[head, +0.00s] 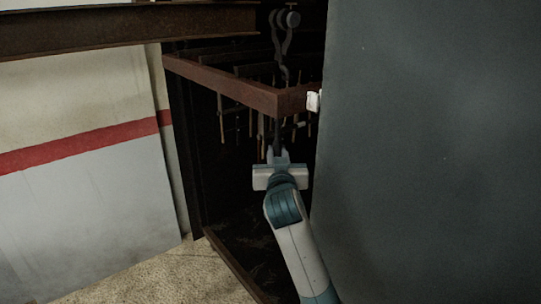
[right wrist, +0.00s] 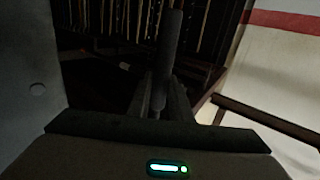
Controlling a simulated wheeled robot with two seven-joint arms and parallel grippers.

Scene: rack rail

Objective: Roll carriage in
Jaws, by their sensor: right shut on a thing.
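The carriage (head: 222,84) is a rust-brown frame with dark rods hanging below it, inside a dark opening. A dark hook hanger (head: 281,46) with a roller (head: 292,18) rises from it toward the top edge. My right gripper (head: 277,154) is below the frame's near corner, shut on a dark upright bar. That bar, a handle (right wrist: 169,45), stands between the fingers in the right wrist view. Where the handle joins the carriage is too dark to tell. My left gripper is not in view.
A large grey panel (head: 430,150) stands close on the right, with a small white piece (head: 314,100) by its edge. A rusty beam (head: 120,30) crosses the upper left. A pale wall with a red stripe (head: 80,143) is left. Speckled floor (head: 165,277) is clear at lower left.

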